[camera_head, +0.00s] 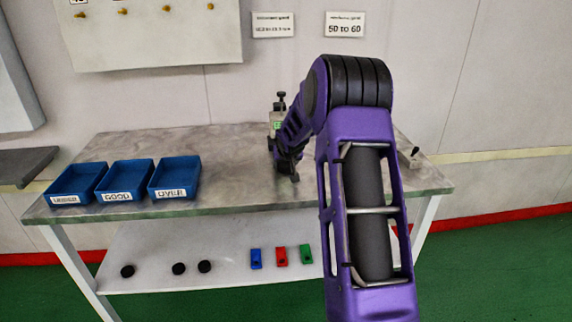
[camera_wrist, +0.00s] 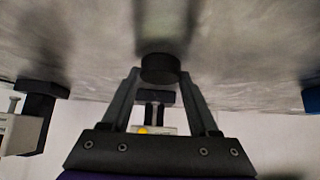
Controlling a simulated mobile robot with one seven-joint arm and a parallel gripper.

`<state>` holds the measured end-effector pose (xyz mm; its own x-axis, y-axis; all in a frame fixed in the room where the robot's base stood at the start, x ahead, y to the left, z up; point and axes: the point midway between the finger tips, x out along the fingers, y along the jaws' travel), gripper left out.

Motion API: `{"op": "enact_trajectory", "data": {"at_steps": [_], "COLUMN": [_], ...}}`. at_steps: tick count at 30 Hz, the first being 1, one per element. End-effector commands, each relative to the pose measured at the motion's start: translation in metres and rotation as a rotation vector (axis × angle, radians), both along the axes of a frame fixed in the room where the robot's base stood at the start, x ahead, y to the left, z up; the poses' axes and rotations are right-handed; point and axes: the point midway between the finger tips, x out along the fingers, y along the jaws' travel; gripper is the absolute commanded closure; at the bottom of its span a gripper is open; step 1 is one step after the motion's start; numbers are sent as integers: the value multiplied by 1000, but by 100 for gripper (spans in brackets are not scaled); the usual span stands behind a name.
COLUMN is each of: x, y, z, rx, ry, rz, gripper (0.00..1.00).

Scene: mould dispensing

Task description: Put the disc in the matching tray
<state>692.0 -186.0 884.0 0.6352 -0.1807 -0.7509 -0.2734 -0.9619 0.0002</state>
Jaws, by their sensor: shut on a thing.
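A dark round disc (camera_wrist: 160,68) is between the fingertips of my gripper (camera_wrist: 160,76) in the wrist view, with the grey table surface behind it. In the head view my gripper (camera_head: 288,168) is low over the middle of the table, right of the trays; the disc cannot be made out there. Three blue trays stand in a row at the table's left: the left tray (camera_head: 66,199), its label seeming to read UNDER, the GOOD tray (camera_head: 116,196) and the OVER tray (camera_head: 173,193). All three look empty.
A small gauge-like device (camera_head: 278,117) stands behind my gripper on the grey table (camera_head: 235,150). Several black discs (camera_head: 178,268) and blue, red and green blocks (camera_head: 281,257) lie on the lower shelf. A wall sign (camera_head: 345,25) reads 50 to 60. Table between trays and gripper is clear.

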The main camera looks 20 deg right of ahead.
Motion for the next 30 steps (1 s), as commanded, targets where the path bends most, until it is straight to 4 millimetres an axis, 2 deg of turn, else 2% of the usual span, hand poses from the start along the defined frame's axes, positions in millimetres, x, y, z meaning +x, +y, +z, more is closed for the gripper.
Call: {"op": "enact_trajectory", "data": {"at_steps": [12,13,18,30], "x": [0,0,0,-4], "y": [0,0,0,2], "z": [0,0,0,6], "rx": [0,0,0,0], "ry": [0,0,0,0], "rz": [0,0,0,0], "gripper": [94,34,4,4]}}
